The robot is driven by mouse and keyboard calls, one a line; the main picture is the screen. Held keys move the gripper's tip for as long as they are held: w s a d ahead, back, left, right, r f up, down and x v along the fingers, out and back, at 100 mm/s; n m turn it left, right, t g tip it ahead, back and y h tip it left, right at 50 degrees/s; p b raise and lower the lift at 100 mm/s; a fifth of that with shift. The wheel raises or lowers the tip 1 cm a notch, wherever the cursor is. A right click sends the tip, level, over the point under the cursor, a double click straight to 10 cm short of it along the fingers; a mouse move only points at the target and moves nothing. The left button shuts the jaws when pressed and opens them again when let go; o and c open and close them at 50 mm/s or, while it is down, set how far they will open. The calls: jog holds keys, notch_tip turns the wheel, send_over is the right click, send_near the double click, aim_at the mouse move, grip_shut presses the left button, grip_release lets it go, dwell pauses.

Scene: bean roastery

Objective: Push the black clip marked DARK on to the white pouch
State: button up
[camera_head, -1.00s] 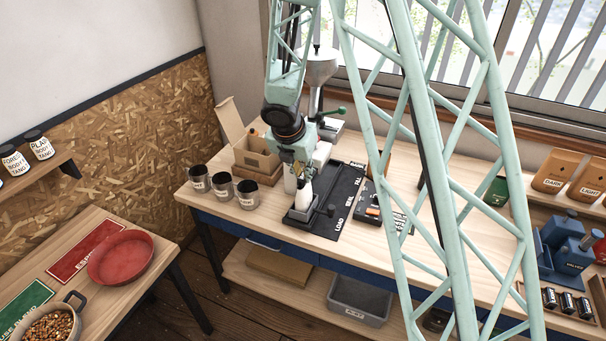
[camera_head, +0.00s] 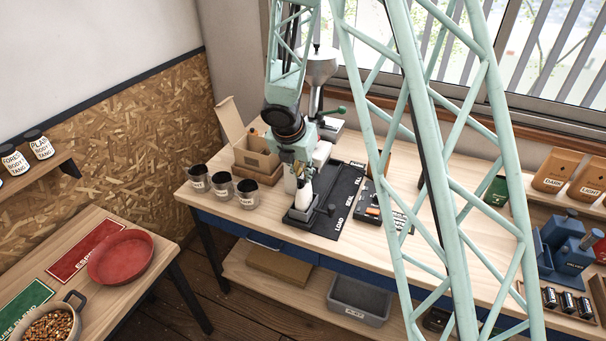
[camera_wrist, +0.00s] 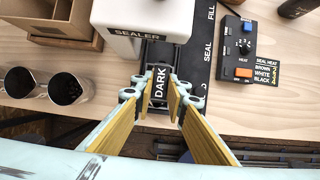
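The black clip marked DARK (camera_wrist: 160,86) is between my two fingertips in the wrist view, its white lettering facing the camera. My gripper (camera_wrist: 161,92) appears closed on its sides. In the head view my gripper (camera_head: 303,172) points down right above the white pouch (camera_head: 304,198), which stands upright in a black holder (camera_head: 300,222) on the bench. The clip is too small to make out there, and I cannot tell how far it overlaps the pouch top. The pouch is hidden below the clip and fingers in the wrist view.
The white sealer (camera_wrist: 148,22) stands close beyond my fingertips. A black mat (camera_head: 345,190) and a heat control box (camera_wrist: 238,47) lie to the right. Several dark-topped cups (camera_head: 222,185) and an open cardboard box (camera_head: 255,150) stand to the left. The bench front is clear.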

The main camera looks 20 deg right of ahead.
jog(key=shift+f+b, duration=0.7)
jog(key=shift+f, duration=0.15)
dwell(1.3)
jog(key=o, duration=1.2)
jog(key=shift+o, duration=0.2)
jog(key=shift+r, duration=0.1)
jog(key=shift+r+p, duration=3.35)
jog(key=shift+r, duration=0.05)
